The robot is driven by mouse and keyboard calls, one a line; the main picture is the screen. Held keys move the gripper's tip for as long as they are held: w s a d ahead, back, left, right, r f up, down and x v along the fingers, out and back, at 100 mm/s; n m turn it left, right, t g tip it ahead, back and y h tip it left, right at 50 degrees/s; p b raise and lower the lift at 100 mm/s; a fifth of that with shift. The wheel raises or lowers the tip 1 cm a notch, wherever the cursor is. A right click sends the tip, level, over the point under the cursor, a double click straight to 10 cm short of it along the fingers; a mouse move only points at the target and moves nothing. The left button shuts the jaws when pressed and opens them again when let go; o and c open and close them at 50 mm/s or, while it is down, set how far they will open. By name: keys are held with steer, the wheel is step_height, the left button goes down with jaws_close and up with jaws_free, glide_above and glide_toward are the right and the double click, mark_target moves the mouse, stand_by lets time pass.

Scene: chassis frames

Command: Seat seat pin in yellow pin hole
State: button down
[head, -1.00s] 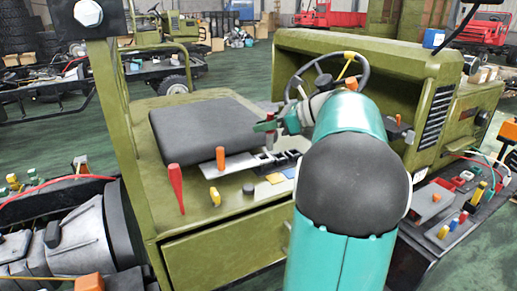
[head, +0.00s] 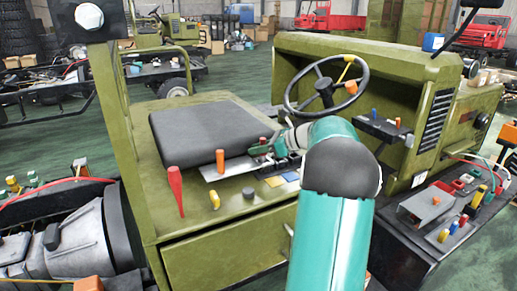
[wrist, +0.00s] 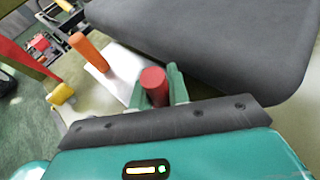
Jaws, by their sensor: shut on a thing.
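My gripper (head: 262,148) has green fingers and is shut on a red cylindrical pin, which I take to be the seat pin (wrist: 154,86). The pin's red top also shows in the head view (head: 262,141). The pin stands roughly upright between the fingers, over the metal plate at the front edge of the black seat. Its lower end is hidden, so I cannot tell whether it touches the plate. A yellow patch (head: 275,181) lies on the green seat base, in front of the gripper. I cannot make out a hole in it.
The black seat cushion (head: 200,128) is close behind the gripper. An orange handle (head: 220,161) rises from the metal plate (head: 213,176). A red lever (head: 175,190) and a yellow knob (head: 214,200) stand left. A blue patch (head: 291,176) lies right of the yellow one.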

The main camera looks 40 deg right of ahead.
steer(key=c, duration=1.6)
jaws_free()
steer(key=shift+f, duration=0.15)
